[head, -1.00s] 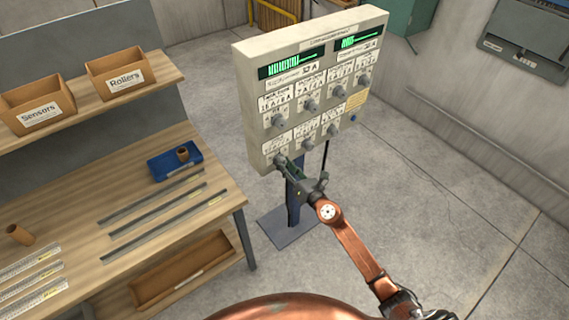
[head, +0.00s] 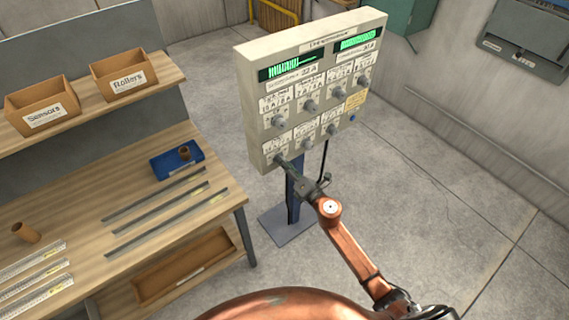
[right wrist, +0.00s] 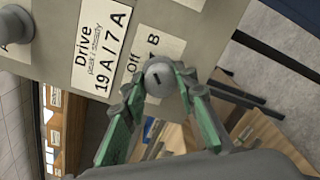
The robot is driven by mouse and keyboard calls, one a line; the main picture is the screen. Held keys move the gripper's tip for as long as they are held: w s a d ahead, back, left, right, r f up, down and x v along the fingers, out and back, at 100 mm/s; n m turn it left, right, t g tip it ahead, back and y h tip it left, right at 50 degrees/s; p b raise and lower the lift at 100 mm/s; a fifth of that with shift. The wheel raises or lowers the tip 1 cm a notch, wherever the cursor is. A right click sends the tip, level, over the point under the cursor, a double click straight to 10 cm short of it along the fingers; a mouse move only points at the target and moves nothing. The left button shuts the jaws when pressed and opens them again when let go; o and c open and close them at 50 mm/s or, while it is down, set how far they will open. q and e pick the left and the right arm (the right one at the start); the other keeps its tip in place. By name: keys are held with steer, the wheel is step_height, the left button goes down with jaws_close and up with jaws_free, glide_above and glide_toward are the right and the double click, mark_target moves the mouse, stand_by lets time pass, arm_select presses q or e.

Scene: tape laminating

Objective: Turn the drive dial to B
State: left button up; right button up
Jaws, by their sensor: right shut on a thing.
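The drive dial (right wrist: 158,76) is a round grey knob with a dark mark on its face. It sits on the control panel (right wrist: 205,15), beside the label reading "Drive 19 A / 7 A". "Off" and "B" are printed close to the knob. My right gripper (right wrist: 160,84) has its green-padded fingers shut on the knob, one on each side. In the head view the right gripper (head: 284,163) reaches the lower left corner of the panel (head: 256,130) and mostly hides the dial. I cannot tell exactly which position the mark points to. My left gripper is not in view.
Several other knobs sit on the panel above and right of the drive dial. Two green bar displays (head: 292,66) run along its top. A workbench (head: 85,225) with metal strips, a blue tray (head: 170,163) and cardboard bins (head: 42,105) stands left. Floor right of the panel is clear.

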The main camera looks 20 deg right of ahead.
steer(key=o, duration=1.2)
steer(key=shift+s, duration=0.1)
steer(key=v, duration=1.2)
